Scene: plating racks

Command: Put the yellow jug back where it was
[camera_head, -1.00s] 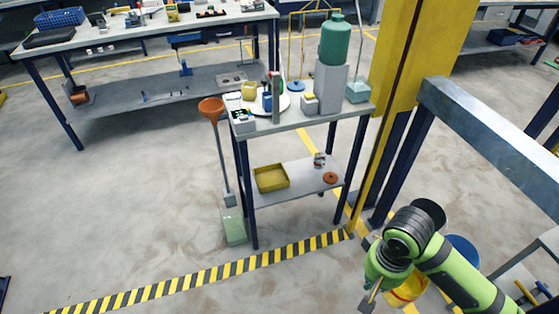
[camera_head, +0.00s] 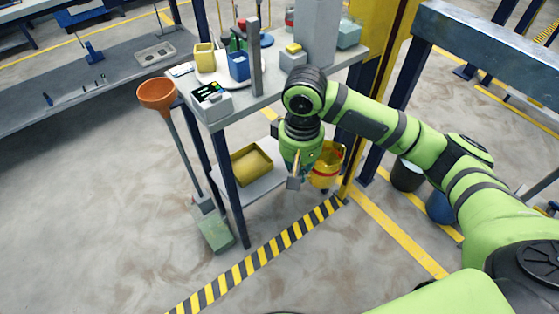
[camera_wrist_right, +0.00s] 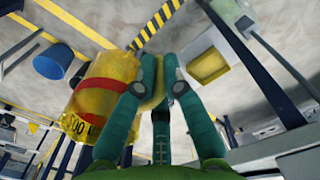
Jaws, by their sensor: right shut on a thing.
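The yellow jug (camera_head: 328,168) with a red band hangs beside my right gripper (camera_head: 296,182), in front of the small table. In the right wrist view the jug (camera_wrist_right: 103,88) is at the left, tilted in the picture, with dark print on a label. My right gripper (camera_wrist_right: 155,88) is shut on its handle side, with teal fingers on both sides of it. The head view hides part of the jug behind my gripper. My left gripper is not in view.
The small table (camera_head: 262,98) carries a yellow cup (camera_head: 204,57), a blue cup (camera_head: 238,66), a grey post and boxes. Its lower shelf holds a yellow tray (camera_head: 251,165). A yellow column stands at the right.

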